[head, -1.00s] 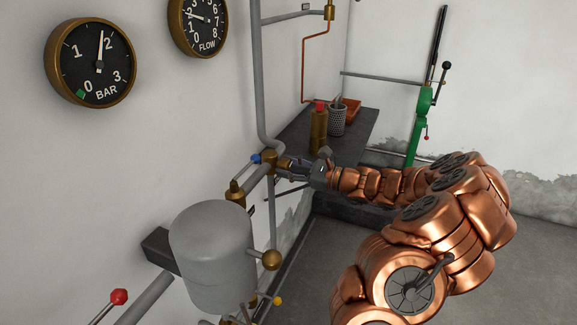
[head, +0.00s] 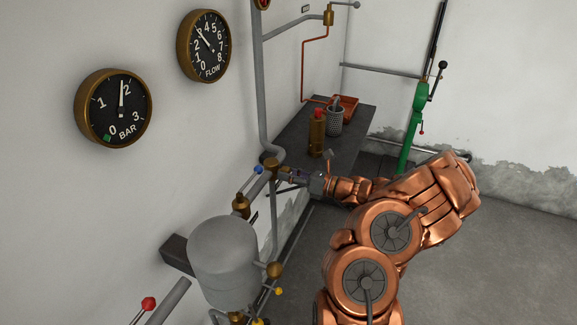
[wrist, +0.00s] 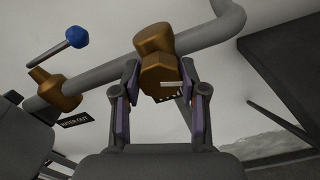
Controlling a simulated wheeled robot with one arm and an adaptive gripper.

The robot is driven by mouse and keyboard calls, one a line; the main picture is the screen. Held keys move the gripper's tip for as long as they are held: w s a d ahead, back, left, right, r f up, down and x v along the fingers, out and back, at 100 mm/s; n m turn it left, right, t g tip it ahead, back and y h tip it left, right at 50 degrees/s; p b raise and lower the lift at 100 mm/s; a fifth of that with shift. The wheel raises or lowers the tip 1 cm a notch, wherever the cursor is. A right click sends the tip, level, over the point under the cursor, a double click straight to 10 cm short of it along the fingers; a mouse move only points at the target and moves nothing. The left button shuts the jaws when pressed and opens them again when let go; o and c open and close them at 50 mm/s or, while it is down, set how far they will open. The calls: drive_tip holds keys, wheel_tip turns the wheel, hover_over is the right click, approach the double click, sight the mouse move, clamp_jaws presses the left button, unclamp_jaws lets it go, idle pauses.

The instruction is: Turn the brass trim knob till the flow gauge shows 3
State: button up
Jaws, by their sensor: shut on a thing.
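The brass trim knob (wrist: 160,76) is faceted, with a pale mark on its face, and sits on a brass fitting on the grey pipe. My gripper (wrist: 161,85) is shut on it, one purple-padded finger on each side. In the head view my gripper (head: 296,178) reaches the brass fitting from the right, and the knob is mostly hidden. The flow gauge (head: 204,46) is a black dial in a brass rim on the wall. Its needle points up and left, at or close to 3; the exact reading is hard to tell.
A bar gauge (head: 113,107) hangs left of the flow gauge. A blue-handled valve (wrist: 77,37) stands close to the knob. A grey tank (head: 223,262) is below. A dark bench (head: 345,150) behind holds a brass bottle (head: 317,138) and a mesh cup (head: 334,122).

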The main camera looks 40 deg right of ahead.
drive_tip(key=shift+m+p, duration=0.5)
drive_tip(key=shift+m, duration=0.2)
drive_tip(key=o, duration=1.2)
drive_tip(key=shift+c, duration=0.2)
drive_tip(key=v, duration=1.2)
